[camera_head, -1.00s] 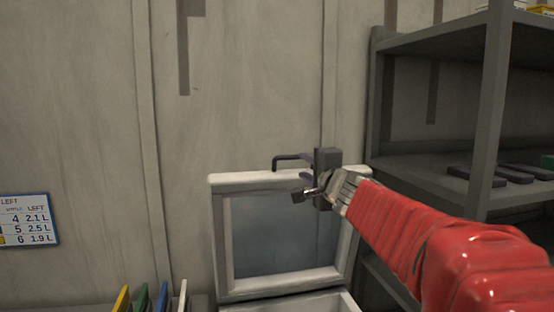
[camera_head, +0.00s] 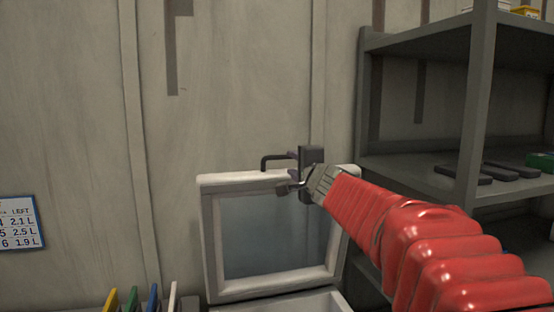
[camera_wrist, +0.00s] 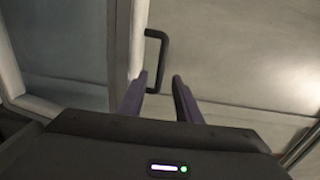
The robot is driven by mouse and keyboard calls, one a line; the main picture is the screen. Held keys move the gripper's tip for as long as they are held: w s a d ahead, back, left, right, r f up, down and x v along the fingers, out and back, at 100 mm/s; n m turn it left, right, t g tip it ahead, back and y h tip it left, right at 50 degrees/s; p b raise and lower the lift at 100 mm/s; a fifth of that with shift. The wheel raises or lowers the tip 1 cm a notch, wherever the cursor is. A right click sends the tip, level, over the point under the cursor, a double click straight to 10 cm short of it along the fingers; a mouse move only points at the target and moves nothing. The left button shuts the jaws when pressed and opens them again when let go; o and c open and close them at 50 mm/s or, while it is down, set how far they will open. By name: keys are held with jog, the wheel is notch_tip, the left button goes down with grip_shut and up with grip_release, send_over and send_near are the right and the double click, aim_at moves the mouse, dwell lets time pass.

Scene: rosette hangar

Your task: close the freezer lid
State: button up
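The freezer lid (camera_head: 213,245) stands raised, a white frame around a grey-blue pane, above the freezer body (camera_head: 285,303), which shows only at the bottom edge. A dark bar handle (camera_head: 265,164) sticks up from the lid's top edge. My gripper (camera_head: 297,176) is at that edge, just right of the handle, and overlaps part of it. In the wrist view, my gripper (camera_wrist: 160,76) is open, its two fingers apart. The handle (camera_wrist: 164,55) lies ahead between the fingertip lines, near the left finger; contact cannot be told. The lid frame (camera_wrist: 128,40) shows to its left.
Grey shelving (camera_head: 410,178) stands close on the right, with dark flat items (camera_head: 462,174) on it. Several coloured upright panels (camera_head: 133,299) stand at lower left. A plain wall is behind the lid, with a label sheet (camera_head: 20,222) at far left.

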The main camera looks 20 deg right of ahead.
aim_at(284, 158)
jog(key=shift+w+f, duration=0.15)
jog(key=shift+w, duration=4.75)
jog(key=shift+c, duration=0.5)
grip_shut()
jog(key=shift+f, duration=0.1)
